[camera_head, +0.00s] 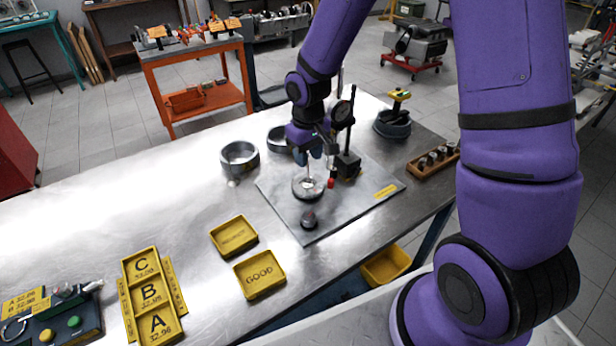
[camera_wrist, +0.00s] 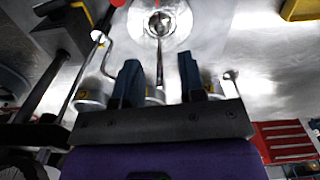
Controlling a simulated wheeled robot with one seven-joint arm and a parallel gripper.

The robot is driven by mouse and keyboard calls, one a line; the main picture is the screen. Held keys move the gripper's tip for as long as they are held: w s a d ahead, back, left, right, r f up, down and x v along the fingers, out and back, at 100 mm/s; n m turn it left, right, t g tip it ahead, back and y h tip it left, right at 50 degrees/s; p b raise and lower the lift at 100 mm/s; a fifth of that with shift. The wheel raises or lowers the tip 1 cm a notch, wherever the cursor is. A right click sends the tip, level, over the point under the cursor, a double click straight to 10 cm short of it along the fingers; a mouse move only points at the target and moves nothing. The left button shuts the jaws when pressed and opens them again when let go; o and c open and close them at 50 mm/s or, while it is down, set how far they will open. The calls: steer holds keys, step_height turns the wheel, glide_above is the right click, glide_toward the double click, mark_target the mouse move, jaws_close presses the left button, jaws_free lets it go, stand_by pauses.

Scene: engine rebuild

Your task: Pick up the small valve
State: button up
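A thin upright metal stem (camera_wrist: 160,62), which looks like the small valve, rises from a round metal dish (camera_head: 308,187) on the grey plate. The dish also shows in the wrist view (camera_wrist: 176,14), with a small round piece at its centre. My gripper (camera_head: 316,158) hangs just above the dish. In the wrist view its two blue fingers (camera_wrist: 158,78) are spread, with the stem in the gap between them and clear space on both sides. The valve's lower end is hard to make out.
A dial gauge stand (camera_head: 347,162) with a red knob stands close right of my gripper. Metal rings (camera_head: 240,157) lie behind left. Yellow trays (camera_head: 260,275) and a lettered A-B-C tray (camera_head: 150,295) lie nearer. The table's left middle is free.

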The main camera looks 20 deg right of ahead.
steer(key=shift+f, duration=0.65)
steer(key=shift+c, duration=0.4)
jaws_close()
steer(key=shift+r, duration=0.1)
